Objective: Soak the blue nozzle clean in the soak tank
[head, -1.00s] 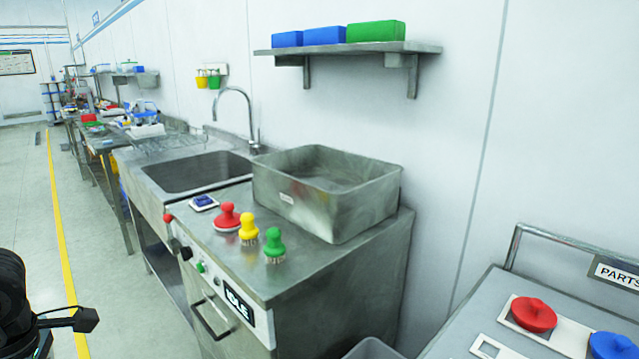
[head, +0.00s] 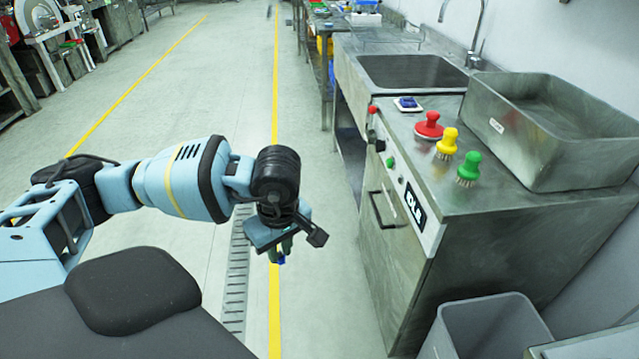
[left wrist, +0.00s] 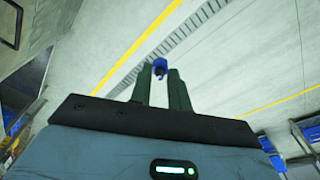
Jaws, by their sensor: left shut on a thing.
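My left gripper (head: 284,246) hangs over the open floor, left of the steel cabinet. Its two dark green fingers (left wrist: 160,84) are shut on a small blue thing, seemingly the blue nozzle (left wrist: 160,66). Only a bit of it shows beyond the fingertips; a blue speck (head: 280,260) shows below the gripper in the head view. A grey steel tank (head: 530,148) with a small label, probably the soak tank, stands on the cabinet at the right, well apart from the gripper. My right gripper is not in view.
Red (head: 429,126), yellow (head: 447,145) and green (head: 469,168) knobbed brushes stand on the cabinet top (head: 425,165) before the tank. A sink (head: 413,72) with a tap lies behind. A grey bin (head: 490,325) stands at the cabinet's foot.

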